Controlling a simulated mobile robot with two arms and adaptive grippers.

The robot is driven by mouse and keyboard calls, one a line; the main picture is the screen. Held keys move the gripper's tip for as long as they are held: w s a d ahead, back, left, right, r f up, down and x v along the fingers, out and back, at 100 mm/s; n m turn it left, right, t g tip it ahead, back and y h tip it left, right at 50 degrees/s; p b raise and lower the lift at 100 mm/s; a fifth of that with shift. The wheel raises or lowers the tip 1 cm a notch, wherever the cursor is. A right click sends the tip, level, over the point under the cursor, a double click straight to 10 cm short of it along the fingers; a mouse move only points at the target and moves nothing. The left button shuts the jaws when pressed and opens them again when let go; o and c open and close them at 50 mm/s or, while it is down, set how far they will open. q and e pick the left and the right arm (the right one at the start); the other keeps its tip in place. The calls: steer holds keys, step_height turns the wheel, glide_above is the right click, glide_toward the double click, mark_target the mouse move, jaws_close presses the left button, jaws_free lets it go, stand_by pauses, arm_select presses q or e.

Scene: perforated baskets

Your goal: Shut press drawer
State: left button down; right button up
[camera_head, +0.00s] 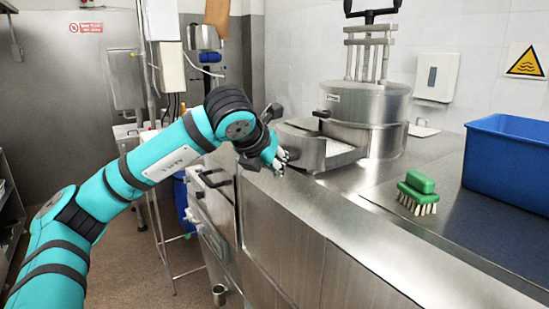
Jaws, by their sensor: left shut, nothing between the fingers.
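The press (368,113) is a round stainless steel vessel with a black handle on top, standing on the steel counter. Its drawer (312,148) sticks out at the left front, with its pale inside showing, so it stands open. My left gripper (282,160) is at the near left end of the drawer, close to its outer wall. I cannot tell whether it touches the drawer. Its fingers are shut with nothing between them. My wrist hides the area left of the drawer. My right gripper is out of view.
A green brush (418,190) with pale bristles lies on the counter (345,205). A blue bin (507,165) stands at the right. The counter's front edge runs below my gripper. The counter in front of the drawer is clear.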

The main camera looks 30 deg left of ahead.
mark_target(329, 154)
arm_select(q)
steer(key=w+d, duration=0.2)
steer(key=w, duration=0.2)
steer(key=w+d, duration=0.2)
steer(key=w, duration=0.3)
steer(key=w+d, duration=0.2)
steer(key=w, duration=0.3)
steer(key=shift+w+d+f, duration=0.1)
steer(key=shift+w, duration=0.3)
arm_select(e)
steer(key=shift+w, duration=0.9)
arm_select(q)
steer(key=shift+r, duration=0.25)
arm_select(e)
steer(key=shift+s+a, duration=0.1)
